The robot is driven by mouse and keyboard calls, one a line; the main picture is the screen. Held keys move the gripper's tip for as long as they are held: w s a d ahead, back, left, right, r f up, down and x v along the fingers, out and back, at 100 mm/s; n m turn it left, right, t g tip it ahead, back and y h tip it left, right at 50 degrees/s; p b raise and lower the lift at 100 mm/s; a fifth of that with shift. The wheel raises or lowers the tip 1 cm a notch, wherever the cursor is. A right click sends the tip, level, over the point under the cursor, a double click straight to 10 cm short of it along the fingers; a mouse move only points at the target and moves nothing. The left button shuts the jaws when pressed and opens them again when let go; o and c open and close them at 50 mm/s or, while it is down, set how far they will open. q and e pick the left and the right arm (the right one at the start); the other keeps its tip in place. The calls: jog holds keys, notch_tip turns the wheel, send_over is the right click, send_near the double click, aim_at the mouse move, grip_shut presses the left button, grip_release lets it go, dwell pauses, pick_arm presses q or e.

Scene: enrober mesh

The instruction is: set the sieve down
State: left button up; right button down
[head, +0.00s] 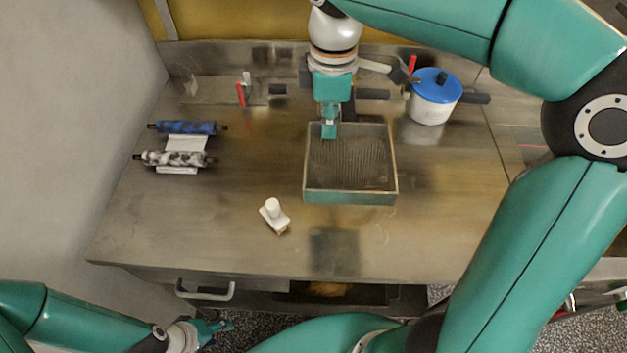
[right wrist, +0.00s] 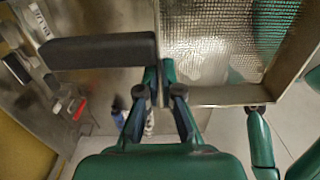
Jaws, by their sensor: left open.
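The sieve is a square tray with a thin rim (head: 350,198) and a fine mesh floor, over the middle of the metal worktop. My right gripper (head: 330,130) is at its far-left corner. In the right wrist view my right gripper (right wrist: 160,88) is shut on the sieve's edge, close to the inner end of a black handle (right wrist: 100,52). The mesh (right wrist: 210,45) spreads beyond the fingers there. The gap between sieve and worktop cannot be judged. My left gripper (head: 212,328) is open and empty, low at the front left, off the worktop.
A white pot with a blue lid (head: 437,86) stands at the back right. Two rollers, one blue (head: 187,127) and one mottled (head: 177,158), lie at the left. A small white knobbed block (head: 273,214) is left of the sieve's near edge. The front right worktop (head: 430,235) is clear.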

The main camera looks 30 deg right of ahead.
notch_tip(320, 180, down, 18)
jog(key=shift+f, duration=0.2)
dwell(0.4)
jog(key=shift+f, duration=0.15)
jog(key=c, duration=1.3)
grip_release()
